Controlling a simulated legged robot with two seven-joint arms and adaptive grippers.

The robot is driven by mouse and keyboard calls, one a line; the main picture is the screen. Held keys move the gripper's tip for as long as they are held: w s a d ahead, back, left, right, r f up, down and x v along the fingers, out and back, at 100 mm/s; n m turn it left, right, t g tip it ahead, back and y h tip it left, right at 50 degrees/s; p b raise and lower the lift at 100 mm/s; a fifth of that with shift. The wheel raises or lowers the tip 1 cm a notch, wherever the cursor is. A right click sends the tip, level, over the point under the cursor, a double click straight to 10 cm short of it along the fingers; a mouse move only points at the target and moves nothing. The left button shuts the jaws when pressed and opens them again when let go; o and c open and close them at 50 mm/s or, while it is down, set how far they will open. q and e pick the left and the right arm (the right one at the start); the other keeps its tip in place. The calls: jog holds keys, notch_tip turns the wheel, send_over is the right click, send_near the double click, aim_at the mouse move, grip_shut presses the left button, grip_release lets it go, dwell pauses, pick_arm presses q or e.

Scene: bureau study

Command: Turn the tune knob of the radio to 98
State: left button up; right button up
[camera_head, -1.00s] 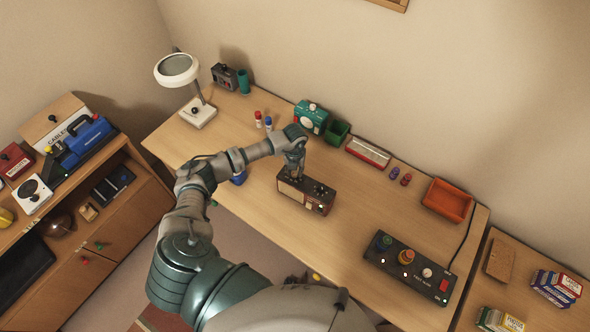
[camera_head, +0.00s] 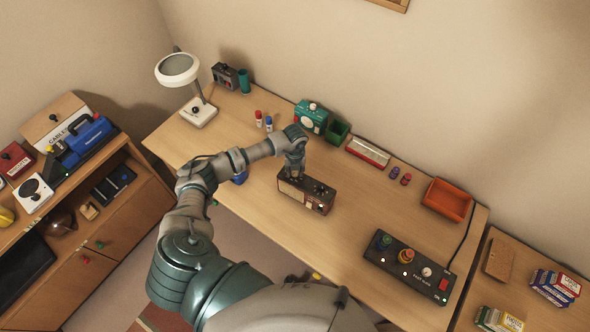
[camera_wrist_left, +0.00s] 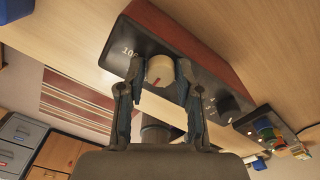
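The radio (camera_head: 318,207), a dark box with a reddish-brown body, stands on the desk in the middle of the head view. My left gripper (camera_head: 293,174) is over the radio's top. In the left wrist view its two fingertips (camera_wrist_left: 161,75) close on the knob from both sides. A second, dark knob (camera_wrist_left: 229,104) is free. The remaining scale is hidden. My right gripper is not in view.
A black button box (camera_head: 408,270) stands at the desk's right front. The desk right of the radio is mostly clear.

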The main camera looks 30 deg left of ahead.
pick_arm(q)
jog(key=shift+o, duration=1)
jog(key=shift+w, duration=0.1)
jog(key=shift+r, duration=0.1)
jog(key=shift+r, duration=0.2)
notch_tip(320, 180, up, 11)
jog(key=shift+r, duration=0.2)
jog(key=shift+f, duration=0.1)
